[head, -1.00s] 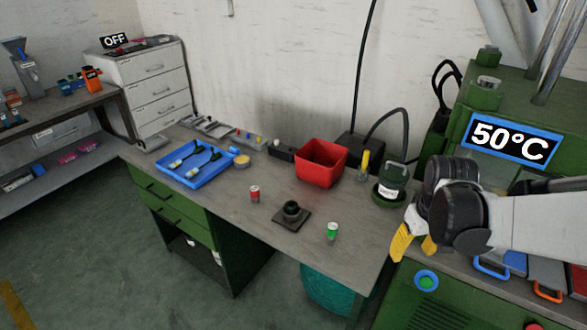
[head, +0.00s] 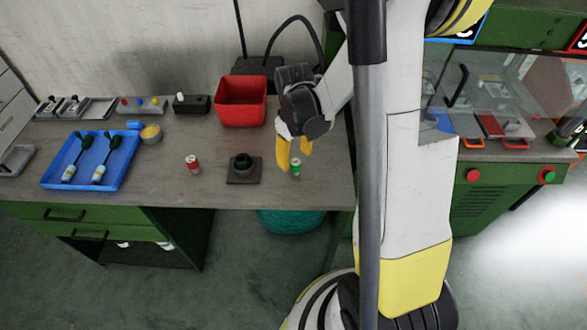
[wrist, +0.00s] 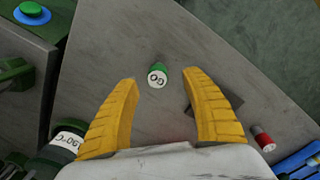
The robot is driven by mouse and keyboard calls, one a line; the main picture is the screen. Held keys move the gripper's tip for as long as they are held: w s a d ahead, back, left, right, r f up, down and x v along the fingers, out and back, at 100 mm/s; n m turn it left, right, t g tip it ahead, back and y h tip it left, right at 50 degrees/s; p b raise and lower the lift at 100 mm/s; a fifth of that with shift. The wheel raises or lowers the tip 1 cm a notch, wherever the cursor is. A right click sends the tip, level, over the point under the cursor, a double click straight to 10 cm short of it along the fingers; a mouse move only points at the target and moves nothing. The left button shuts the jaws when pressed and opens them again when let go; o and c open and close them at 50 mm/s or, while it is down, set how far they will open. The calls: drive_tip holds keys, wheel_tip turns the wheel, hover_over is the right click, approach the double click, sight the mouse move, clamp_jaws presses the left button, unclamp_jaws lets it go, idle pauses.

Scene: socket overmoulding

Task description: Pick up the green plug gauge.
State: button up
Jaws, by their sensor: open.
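My gripper (head: 294,158) is open and empty, pointing down over the gauge. The fingers partly overlap the gauge in the head view, and I cannot tell the exact height left between them.
A dark square fixture (head: 243,179) stands left of the green gauge, with a red gauge (head: 192,166) farther left. A red bin (head: 241,102) is behind, and a blue tray (head: 118,180) holds two tools. The bench's front edge is close to the gauge.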

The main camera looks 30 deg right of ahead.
sight(296, 162)
drive_tip(key=f+b, duration=0.1)
drive_tip(key=f, duration=0.2)
drive_tip(key=f+b, duration=0.1)
drive_tip(key=f, duration=0.1)
drive_tip(key=shift+w+d+f+b, duration=0.25)
drive_tip(key=shift+b, duration=0.1)
drive_tip(key=shift+r, duration=0.1)
clamp_jaws()
